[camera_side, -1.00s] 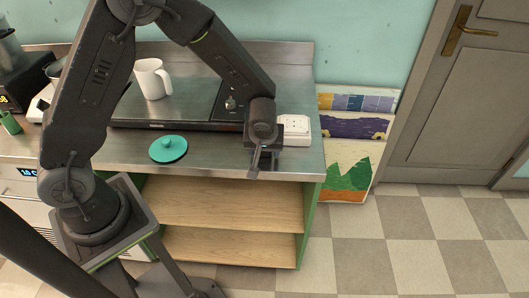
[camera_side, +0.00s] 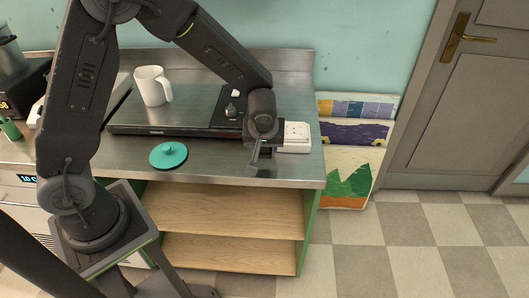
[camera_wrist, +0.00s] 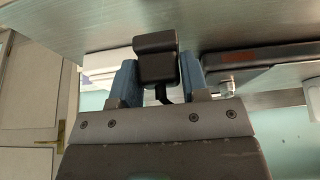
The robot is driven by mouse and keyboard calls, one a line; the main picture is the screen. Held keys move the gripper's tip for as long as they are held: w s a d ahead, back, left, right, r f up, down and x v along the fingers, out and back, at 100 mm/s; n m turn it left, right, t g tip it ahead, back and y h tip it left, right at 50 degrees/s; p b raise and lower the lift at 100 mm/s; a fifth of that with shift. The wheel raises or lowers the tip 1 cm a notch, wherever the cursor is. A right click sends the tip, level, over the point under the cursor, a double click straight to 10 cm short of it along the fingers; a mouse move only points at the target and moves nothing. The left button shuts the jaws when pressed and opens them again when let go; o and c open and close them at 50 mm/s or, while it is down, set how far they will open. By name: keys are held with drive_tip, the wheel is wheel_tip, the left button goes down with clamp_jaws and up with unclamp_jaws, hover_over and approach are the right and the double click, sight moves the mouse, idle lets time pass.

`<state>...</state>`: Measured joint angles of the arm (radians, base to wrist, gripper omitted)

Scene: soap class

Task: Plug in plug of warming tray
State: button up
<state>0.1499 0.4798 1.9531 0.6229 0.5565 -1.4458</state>
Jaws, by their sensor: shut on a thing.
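The warming tray (camera_side: 185,104) is a flat dark appliance with a steel top and a control panel at its right end, on the steel counter. Its dark front edge shows in the wrist view (camera_wrist: 265,54). A white socket block (camera_side: 297,134) sits right of the tray, partly behind my wrist. A white piece of it shows left of the fingers in the wrist view (camera_wrist: 98,60). My gripper (camera_side: 253,166) is above the counter's front, in front and left of the socket. In the wrist view its blue fingers are shut on a black plug (camera_wrist: 156,58), apart from the socket.
A white mug (camera_side: 151,86) stands on the tray. A teal lid (camera_side: 168,156) lies on the counter left of my gripper. The counter's front edge (camera_side: 230,180) runs below my gripper. Painted panels (camera_side: 350,150) lean beside the cabinet at the right.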

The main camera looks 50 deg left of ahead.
drive_tip(key=s+a+r, duration=0.4)
drive_tip(key=a+r, duration=0.3)
drive_tip(key=a, duration=0.3)
drive_tip(key=shift+s+a, duration=0.3)
drive_tip(key=shift+s, duration=0.1)
drive_tip(key=w+d+m+h, duration=0.3)
drive_tip(key=w+d+m, duration=0.1)
drive_tip(key=w+m, duration=0.4)
drive_tip(key=w+d+m+h, duration=0.3)
drive_tip(key=w+d+m, duration=0.2)
drive_tip(key=w+m, duration=0.4)
drive_tip(key=shift+w+r+m, duration=0.3)
drive_tip(key=shift+m, duration=0.2)
drive_tip(key=shift+d, duration=0.1)
drive_tip(key=shift+f, duration=2.9)
drive_tip(key=shift+f, duration=0.75)
